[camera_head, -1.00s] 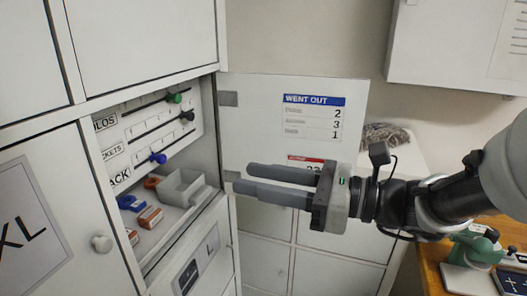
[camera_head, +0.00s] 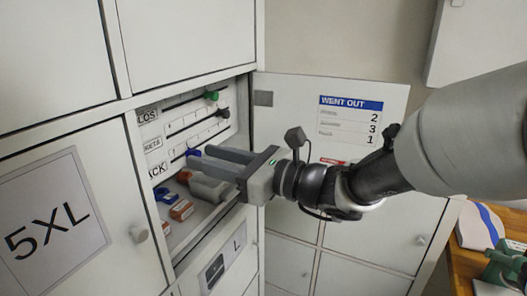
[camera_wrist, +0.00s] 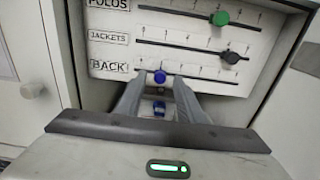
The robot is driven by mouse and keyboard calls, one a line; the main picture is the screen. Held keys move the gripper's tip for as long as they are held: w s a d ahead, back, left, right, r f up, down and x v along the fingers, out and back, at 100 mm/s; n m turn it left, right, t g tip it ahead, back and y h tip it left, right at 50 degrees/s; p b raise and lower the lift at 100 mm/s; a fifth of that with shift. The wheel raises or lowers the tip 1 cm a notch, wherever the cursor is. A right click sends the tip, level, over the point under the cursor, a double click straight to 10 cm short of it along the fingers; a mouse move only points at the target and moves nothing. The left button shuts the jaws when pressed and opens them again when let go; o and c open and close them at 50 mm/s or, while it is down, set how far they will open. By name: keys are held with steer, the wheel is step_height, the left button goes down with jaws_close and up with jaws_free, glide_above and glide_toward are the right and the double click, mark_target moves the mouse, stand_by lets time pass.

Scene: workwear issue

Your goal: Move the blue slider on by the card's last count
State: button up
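The blue slider (camera_head: 193,152) sits on the lowest track, labelled BACK, of the white panel (camera_wrist: 110,52) inside the open locker. In the wrist view the blue slider (camera_wrist: 160,76) shows between the tips of my gripper (camera_wrist: 159,82). My gripper (camera_head: 198,156) is open, its fingers pointing at the panel; I cannot tell whether they touch the slider. The WENT OUT card (camera_head: 350,119) on the open door shows 2, 3 and, in its last row, 1; its row names are too small to read.
A green slider (camera_wrist: 220,18) is on the POLOS track and a black slider (camera_wrist: 231,57) on JACKETS. Below the panel, a grey bin (camera_head: 207,187), orange-and-white boxes (camera_head: 181,210) and a blue item (camera_head: 165,195) stand on the shelf. The open door (camera_head: 285,135) is right of my gripper.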

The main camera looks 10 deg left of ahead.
steer(key=shift+a, duration=0.3)
jaws_close()
steer(key=shift+w+d, duration=0.3)
steer(key=shift+w, duration=0.65)
steer(key=shift+w+d, duration=0.25)
steer(key=shift+w, duration=0.7)
steer(key=shift+s, duration=0.1)
jaws_free()
steer(key=v, duration=1.7)
steer(key=shift+d, duration=0.25)
